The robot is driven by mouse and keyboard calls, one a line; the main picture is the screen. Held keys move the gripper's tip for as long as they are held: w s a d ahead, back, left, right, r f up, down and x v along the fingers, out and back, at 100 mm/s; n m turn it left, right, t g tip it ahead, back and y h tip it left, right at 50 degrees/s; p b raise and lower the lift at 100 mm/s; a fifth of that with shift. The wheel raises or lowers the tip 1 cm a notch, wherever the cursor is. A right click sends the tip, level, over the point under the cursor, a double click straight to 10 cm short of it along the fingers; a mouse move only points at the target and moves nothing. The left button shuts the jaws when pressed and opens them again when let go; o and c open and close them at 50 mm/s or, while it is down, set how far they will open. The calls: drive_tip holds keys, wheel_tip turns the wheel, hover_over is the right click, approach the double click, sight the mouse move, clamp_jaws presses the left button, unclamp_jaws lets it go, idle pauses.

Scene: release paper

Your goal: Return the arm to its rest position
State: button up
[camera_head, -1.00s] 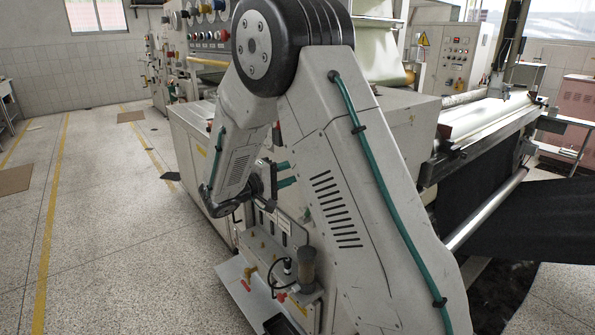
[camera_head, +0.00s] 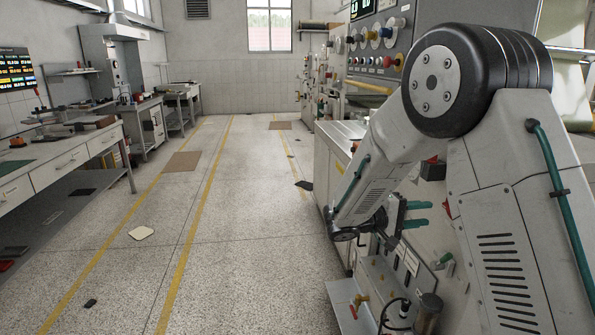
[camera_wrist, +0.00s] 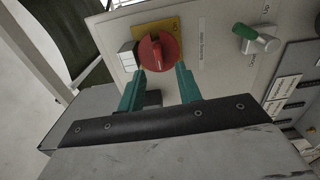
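My arm (camera_head: 385,175) is folded down at the right of the head view, its elbow joint (camera_head: 432,82) raised high. My gripper (camera_head: 428,214) shows beyond the forearm with two teal fingers spread apart, pointing right toward the machine. In the wrist view my gripper (camera_wrist: 160,72) is open, with nothing held between its fingers. A red rotary knob (camera_wrist: 158,50) on a yellow plate lies just ahead, between the fingertips in the picture. Whether the fingers touch the knob or panel is not clear.
A green-tipped switch (camera_wrist: 255,38) sits on the same panel (camera_wrist: 215,65). The machine cabinet (camera_head: 333,180) stands close to my arm. A workbench (camera_head: 75,160) is at the left. The floor (camera_head: 235,235) between is mostly open, with a pale piece (camera_head: 141,233) lying on it.

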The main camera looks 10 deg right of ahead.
drive_tip(key=s+a+f+n+g+y, duration=0.15)
drive_tip(key=s+g+y, duration=0.45)
drive_tip(key=s, duration=1)
drive_tip(key=s+a+r+m+t+y, duration=0.1)
drive_tip(key=s+a+r+t+y, duration=0.2)
drive_tip(key=s, duration=0.6)
drive_tip(key=s+a+r+m+t+y, duration=0.1)
drive_tip(key=s+a+r+t+y, duration=0.2)
drive_tip(key=s+a+y, duration=0.4)
drive_tip(key=shift+s+r+t+y, duration=0.4)
drive_tip(key=shift+s+r+y, duration=0.45)
drive_tip(key=shift+s+y, duration=0.1)
